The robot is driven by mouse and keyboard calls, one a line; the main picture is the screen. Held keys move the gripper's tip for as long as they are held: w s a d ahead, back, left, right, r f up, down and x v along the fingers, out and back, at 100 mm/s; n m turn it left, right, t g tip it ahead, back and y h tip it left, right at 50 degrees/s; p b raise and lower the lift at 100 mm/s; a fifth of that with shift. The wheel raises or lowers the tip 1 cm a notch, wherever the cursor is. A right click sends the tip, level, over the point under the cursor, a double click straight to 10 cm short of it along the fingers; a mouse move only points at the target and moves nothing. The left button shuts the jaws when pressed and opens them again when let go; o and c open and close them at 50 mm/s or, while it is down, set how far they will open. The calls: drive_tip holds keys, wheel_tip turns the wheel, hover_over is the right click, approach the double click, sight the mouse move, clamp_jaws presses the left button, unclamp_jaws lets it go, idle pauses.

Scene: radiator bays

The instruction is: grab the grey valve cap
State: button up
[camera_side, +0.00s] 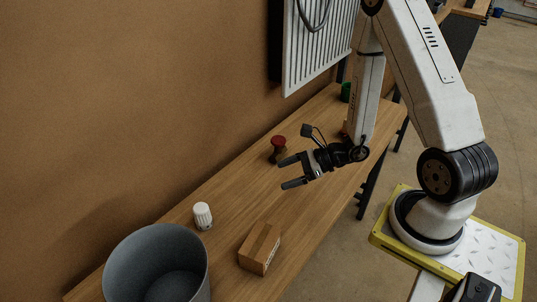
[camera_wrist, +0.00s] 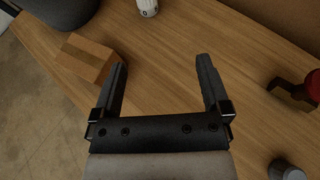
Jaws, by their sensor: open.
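In the wrist view a small grey cylinder with a paler top, which looks like the grey valve cap (camera_wrist: 287,171), is cut by the bottom right edge. It lies right of and behind my gripper (camera_wrist: 163,62), outside the jaws. In the side view I cannot make the cap out; my gripper (camera_side: 284,174) may hide it. My gripper is open and empty above the wooden bench, its two dark fingers wide apart with only bare wood seen between them.
A red-topped part (camera_side: 278,148) stands near the wall, close to my gripper. A white ribbed knob (camera_side: 203,216), a cardboard box (camera_side: 259,248) and a large grey bin (camera_side: 205,270) occupy the near end.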

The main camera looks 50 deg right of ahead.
drive_tip(key=s+d+f+m+t+h, duration=0.1)
drive_tip(key=d+f+m+h, duration=0.1)
drive_tip(key=d+m+h, duration=0.2)
drive_tip(key=s+d+f+m+t+h, duration=0.1)
drive_tip(key=s+d+f+m+h, duration=0.1)
drive_tip(key=d+m+h, duration=0.3)
drive_tip(key=s+d+f+m+h, duration=0.2)
drive_tip(key=d+f+m+h, duration=0.2)
drive_tip(key=d, duration=0.6)
drive_tip(key=shift+m+t+h, duration=0.3)
drive_tip(key=shift+t+h, duration=0.1)
drive_tip(key=shift+h, duration=0.5)
drive_tip(key=shift+f+x, duration=0.1)
drive_tip(key=shift+x, duration=1.9)
drive_tip(key=shift+f+x, duration=0.15)
drive_tip(key=shift+x, duration=1.8)
drive_tip(key=shift+a, duration=0.15)
clamp_jaws()
